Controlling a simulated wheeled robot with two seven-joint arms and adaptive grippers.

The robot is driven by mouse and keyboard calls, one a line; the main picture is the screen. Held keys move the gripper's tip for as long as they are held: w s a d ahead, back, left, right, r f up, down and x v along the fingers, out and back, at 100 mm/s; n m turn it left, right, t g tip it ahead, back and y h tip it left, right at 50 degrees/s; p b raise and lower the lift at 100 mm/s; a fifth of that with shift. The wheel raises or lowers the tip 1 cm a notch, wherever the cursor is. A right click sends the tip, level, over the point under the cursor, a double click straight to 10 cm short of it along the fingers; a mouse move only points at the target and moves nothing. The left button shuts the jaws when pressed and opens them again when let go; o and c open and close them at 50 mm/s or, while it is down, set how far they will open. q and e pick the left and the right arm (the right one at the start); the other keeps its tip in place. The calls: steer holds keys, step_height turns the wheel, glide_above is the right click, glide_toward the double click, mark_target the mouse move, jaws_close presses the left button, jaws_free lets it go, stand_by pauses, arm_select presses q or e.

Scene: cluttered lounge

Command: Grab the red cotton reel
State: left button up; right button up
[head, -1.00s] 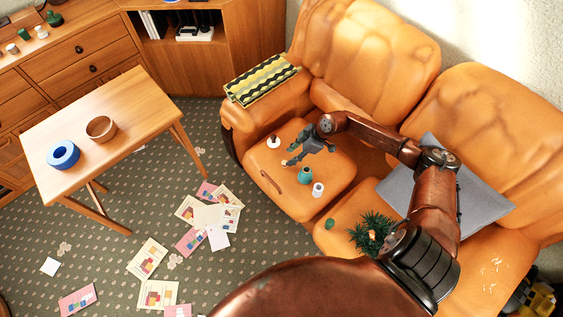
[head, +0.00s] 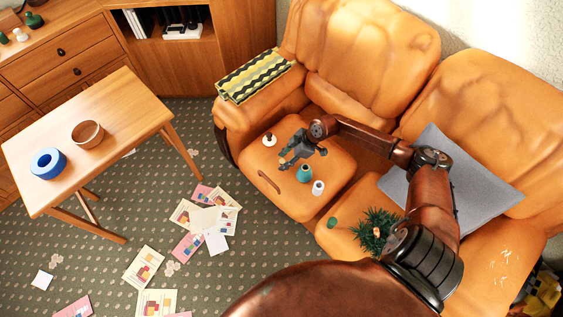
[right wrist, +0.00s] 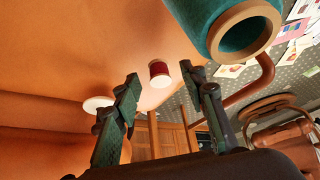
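The red cotton reel (right wrist: 159,73), with pale ends, shows in the right wrist view on the orange seat, ahead of the gap between my right fingertips (right wrist: 165,79). My right gripper is open and nothing is held between its fingers. My left gripper is not in view.
A teal pot-like thing (head: 304,173) stands close beside the right gripper, also large in the wrist view (right wrist: 238,32). A white-topped item (head: 269,138), a white cylinder (head: 318,187) and a brown curved stick (head: 268,181) are nearby. A spiky plant (head: 375,231) sits on the right cushion.

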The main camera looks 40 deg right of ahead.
steer(key=shift+c, duration=0.7)
steer(key=c, duration=0.8)
steer(key=shift+r, duration=0.1)
